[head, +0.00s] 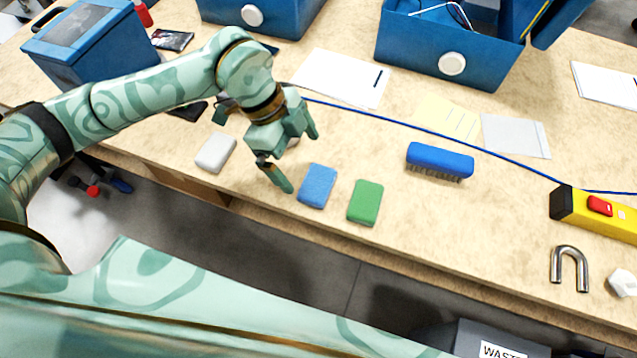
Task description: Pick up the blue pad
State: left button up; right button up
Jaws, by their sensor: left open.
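The blue pad (317,186) lies flat on the wooden bench near its front edge, between a white pad on the left and a green pad on the right. My left gripper (298,164) is open and empty, above the bench just left of and behind the blue pad. One finger points down close to the blue pad's left side; the other is farther back. I cannot tell the exact height of the fingers. My right gripper is not in view.
The green pad (365,202) and white pad (215,153) lie close by. A blue brush (440,161), a yellow tool (600,213) and a metal U-shaped piece (569,268) are to the right. A blue cable (430,131) runs behind. Blue boxes (440,45) stand at the back.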

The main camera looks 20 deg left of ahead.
aim_at(316, 182)
pick_arm(q)
jog(key=x, duration=0.2)
jog(key=shift+d+f, duration=0.15)
jog(key=shift+f, duration=0.1)
jog(key=b+x, duration=0.3)
jog(key=x, duration=0.2)
jog(key=shift+s+d, duration=0.1)
jog(key=shift+d, duration=0.1)
jog(key=shift+r, duration=0.15)
jog(key=shift+c, duration=0.3)
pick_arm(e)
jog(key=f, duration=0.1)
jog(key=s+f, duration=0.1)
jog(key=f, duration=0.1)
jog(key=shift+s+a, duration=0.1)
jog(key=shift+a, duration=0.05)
pick_arm(q)
jog(key=c, duration=1)
jog(key=shift+o, duration=0.2)
